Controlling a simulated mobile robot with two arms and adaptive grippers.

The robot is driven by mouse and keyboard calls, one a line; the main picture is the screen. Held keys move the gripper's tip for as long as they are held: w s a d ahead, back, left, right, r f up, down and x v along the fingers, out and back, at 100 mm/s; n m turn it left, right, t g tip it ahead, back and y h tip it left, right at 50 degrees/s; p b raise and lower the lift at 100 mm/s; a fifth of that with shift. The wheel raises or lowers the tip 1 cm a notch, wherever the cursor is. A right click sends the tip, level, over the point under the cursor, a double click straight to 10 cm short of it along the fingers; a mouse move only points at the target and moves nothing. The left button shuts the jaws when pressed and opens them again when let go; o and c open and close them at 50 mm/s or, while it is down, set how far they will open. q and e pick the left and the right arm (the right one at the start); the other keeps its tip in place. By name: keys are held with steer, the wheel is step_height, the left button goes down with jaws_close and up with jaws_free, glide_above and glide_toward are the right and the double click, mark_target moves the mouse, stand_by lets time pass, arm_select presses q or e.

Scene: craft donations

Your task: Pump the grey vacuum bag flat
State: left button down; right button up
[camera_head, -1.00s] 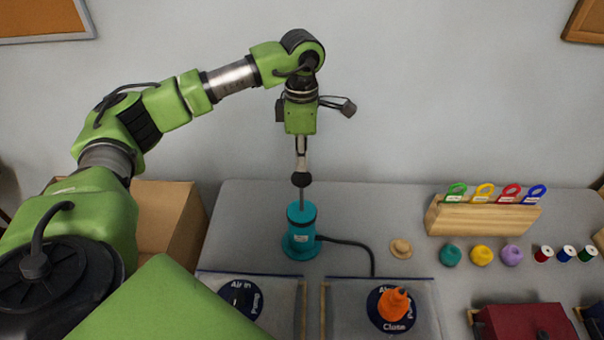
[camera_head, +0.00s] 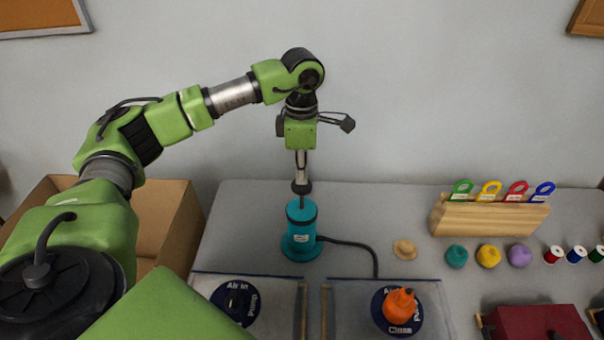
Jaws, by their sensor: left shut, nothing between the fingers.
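A teal hand pump (camera_head: 301,231) stands upright on the table, with a dark hose (camera_head: 352,245) running from its base toward the right bag. My left gripper (camera_head: 301,186) is shut and points straight down, at the dark knob on top of the pump rod. Only a short length of rod shows above the pump body. My right gripper is not in view.
A cardboard box (camera_head: 172,226) stands left of the table. A small tan wooden piece (camera_head: 404,249) lies right of the pump. A wooden rack (camera_head: 490,216) with coloured tags, yarn balls (camera_head: 488,256), thread spools (camera_head: 575,254) and a dark red box (camera_head: 533,323) are at right.

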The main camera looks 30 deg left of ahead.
mark_target(301, 191)
arm_select(q)
steer(key=shift+f+b, duration=1.85)
steer(key=shift+f, duration=0.95)
steer(key=shift+r+p, duration=3.8)
steer(key=shift+r, duration=2.05)
steer(key=shift+f, duration=0.1)
steer(key=shift+f+b, duration=4.3)
steer(key=shift+f, duration=1.5)
steer(key=shift+r+p, duration=3.85)
steer(key=shift+r, duration=2)
